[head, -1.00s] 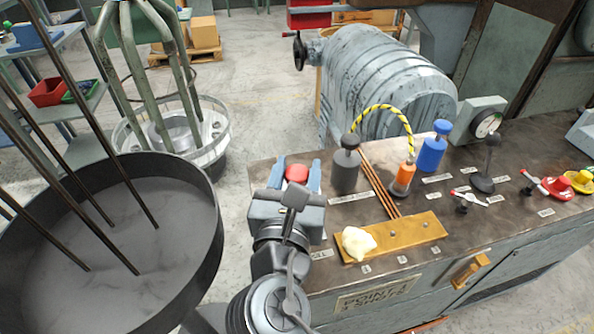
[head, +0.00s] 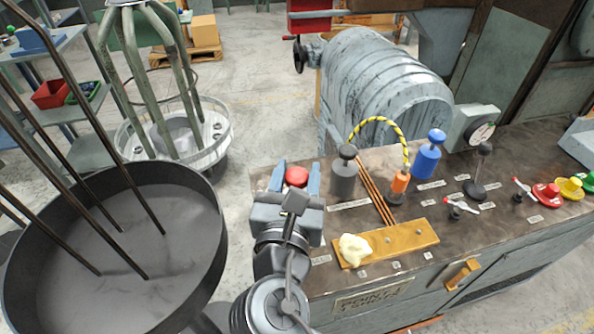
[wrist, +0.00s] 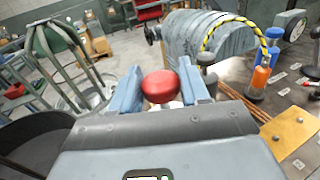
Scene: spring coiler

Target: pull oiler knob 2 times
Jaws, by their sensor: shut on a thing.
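A rounded red knob (head: 297,176) sits at the bench's left end, and I take it to be the oiler knob. In the wrist view the red knob (wrist: 161,88) is between my two blue fingers. My gripper (head: 298,170) is shut on it, coming from the front with the fingers pointing away. A little of a pale part shows under the knob in the wrist view. The rest of the oiler below it is hidden by my gripper and wrist.
Right of my gripper stand a grey cylinder (head: 343,178), an orange bottle (head: 398,188) and a blue bottle (head: 427,158). A brass plate (head: 405,238) bears a pale lump (head: 354,249). A large dark basin (head: 205,235) with rods is close on the left.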

